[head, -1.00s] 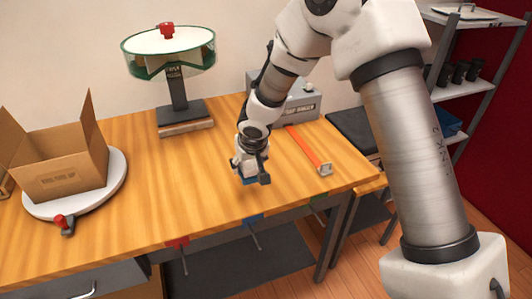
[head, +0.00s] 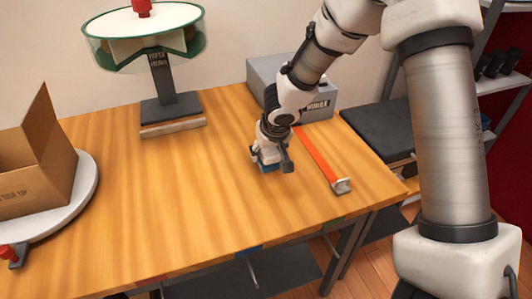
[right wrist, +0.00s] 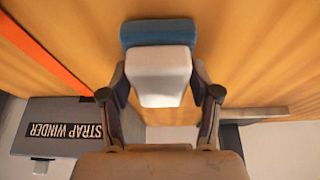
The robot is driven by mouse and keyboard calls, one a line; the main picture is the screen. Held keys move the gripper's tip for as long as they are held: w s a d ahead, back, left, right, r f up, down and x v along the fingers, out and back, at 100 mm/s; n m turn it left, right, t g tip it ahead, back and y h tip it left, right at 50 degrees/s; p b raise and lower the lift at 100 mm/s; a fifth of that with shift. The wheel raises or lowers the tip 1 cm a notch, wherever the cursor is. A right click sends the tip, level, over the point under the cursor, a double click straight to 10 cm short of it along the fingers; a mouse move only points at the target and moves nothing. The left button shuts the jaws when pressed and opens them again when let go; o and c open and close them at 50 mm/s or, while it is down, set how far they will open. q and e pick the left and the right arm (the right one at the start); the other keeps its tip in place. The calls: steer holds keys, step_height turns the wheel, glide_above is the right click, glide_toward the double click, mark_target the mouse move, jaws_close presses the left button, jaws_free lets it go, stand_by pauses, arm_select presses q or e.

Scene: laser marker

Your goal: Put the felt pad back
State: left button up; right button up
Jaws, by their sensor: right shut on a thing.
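The felt pad is a small block with a white upper part and a blue face. It shows in the right wrist view (right wrist: 158,78) between the two fingers, and its blue part peeks out below the fingers in the head view (head: 268,167). My right gripper (head: 271,160) is shut on it, just over the wooden table, left of the orange strap. The fingers also show in the right wrist view (right wrist: 160,88), on both sides of the white part. I cannot tell whether the pad touches the table. My left gripper is not in view.
The grey strap winder (head: 262,72) stands behind my right gripper, with its orange strap (head: 318,158) lying toward the front right. A round green-rimmed stand (head: 172,85) is at back left. A cardboard box (head: 35,190) sits on a white turntable (head: 88,180). The table's middle is clear.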

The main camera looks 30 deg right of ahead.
steer(key=shift+s+r, duration=0.1)
steer(key=shift+r, duration=0.05)
steer(key=shift+s+f+b, duration=0.1)
steer(key=shift+f+b, duration=0.1)
steer(key=shift+b, duration=0.1)
steer(key=o, duration=1.2)
steer(key=shift+r, duration=0.1)
steer(key=shift+r+p, duration=0.2)
steer(key=shift+p, duration=0.2)
steer(key=p+v, duration=0.2)
steer(key=v, duration=0.9)
steer(key=shift+s+a+r+p, duration=0.1)
steer(key=shift+s+r+p, duration=0.15)
steer(key=shift+r+p, duration=0.1)
